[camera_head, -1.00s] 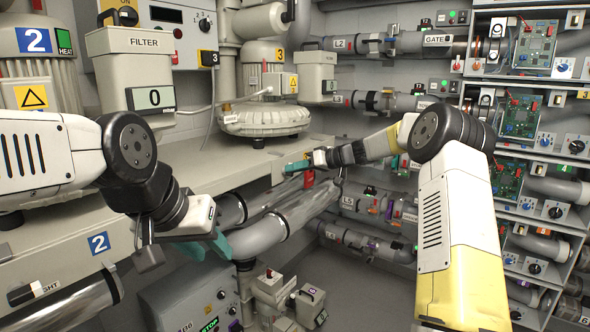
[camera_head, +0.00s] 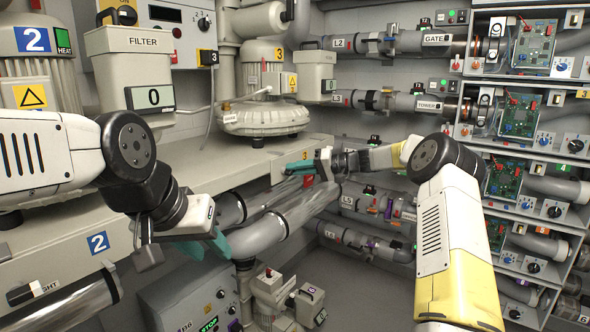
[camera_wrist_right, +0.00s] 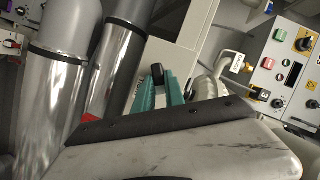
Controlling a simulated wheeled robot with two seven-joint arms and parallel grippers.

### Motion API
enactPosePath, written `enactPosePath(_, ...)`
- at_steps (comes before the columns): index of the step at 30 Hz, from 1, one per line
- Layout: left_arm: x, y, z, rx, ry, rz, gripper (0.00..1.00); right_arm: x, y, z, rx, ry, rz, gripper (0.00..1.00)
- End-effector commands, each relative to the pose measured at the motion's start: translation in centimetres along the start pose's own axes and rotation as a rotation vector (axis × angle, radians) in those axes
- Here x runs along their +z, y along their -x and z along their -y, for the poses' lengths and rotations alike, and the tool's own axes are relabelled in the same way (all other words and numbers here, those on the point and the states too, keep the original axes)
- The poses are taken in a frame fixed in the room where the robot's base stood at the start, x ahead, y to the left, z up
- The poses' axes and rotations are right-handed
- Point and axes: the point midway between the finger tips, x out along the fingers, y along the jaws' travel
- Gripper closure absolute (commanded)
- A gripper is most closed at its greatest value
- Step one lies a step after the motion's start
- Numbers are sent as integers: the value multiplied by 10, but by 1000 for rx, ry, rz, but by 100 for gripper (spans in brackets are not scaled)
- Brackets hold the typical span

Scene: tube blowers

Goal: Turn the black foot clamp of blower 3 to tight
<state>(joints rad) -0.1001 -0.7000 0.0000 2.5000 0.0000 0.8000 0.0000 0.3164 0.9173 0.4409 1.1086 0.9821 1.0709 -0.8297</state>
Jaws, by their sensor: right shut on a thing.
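Blower 3 (camera_head: 264,115), a grey ribbed motor on a round housing with a yellow 3 tag, stands on the grey bench. My right gripper (camera_head: 290,168) reaches in at the bench's front edge below it. In the right wrist view its teal fingers (camera_wrist_right: 160,92) are shut on the black foot clamp (camera_wrist_right: 157,73), whose dark end shows between the tips. The fingers hide the clamp in the head view. Whether the clamp sits tight or loose cannot be read. My left gripper (camera_head: 206,247) hangs in front of the bench with its teal fingers apart, empty.
Shiny pipes (camera_head: 285,212) run below the bench close to both grippers. The filter box (camera_head: 137,70) and blower 2 (camera_head: 35,75) stand on the left. A wall pipe labelled TOWER (camera_head: 428,106) and a rack of circuit boards (camera_head: 520,115) are on the right.

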Motion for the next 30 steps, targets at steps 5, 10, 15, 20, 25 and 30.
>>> enactPosePath(5,0,0,0,0,0,0,64,0,1,-5,-63,-154,-2,100)
enactPosePath(10,0,0,0,0,0,0,64,1,1,-8,-117,-287,-3,100)
enactPosePath(15,0,0,0,0,0,0,64,1,0,-9,-163,-395,-2,100)
enactPosePath(20,0,0,0,0,0,0,64,2,0,-11,-192,-469,-3,100)
enactPosePath(25,0,0,0,0,0,0,64,2,0,-11,-211,-515,-3,100)
enactPosePath(30,0,0,0,0,0,0,64,2,0,-12,-220,-537,-3,100)
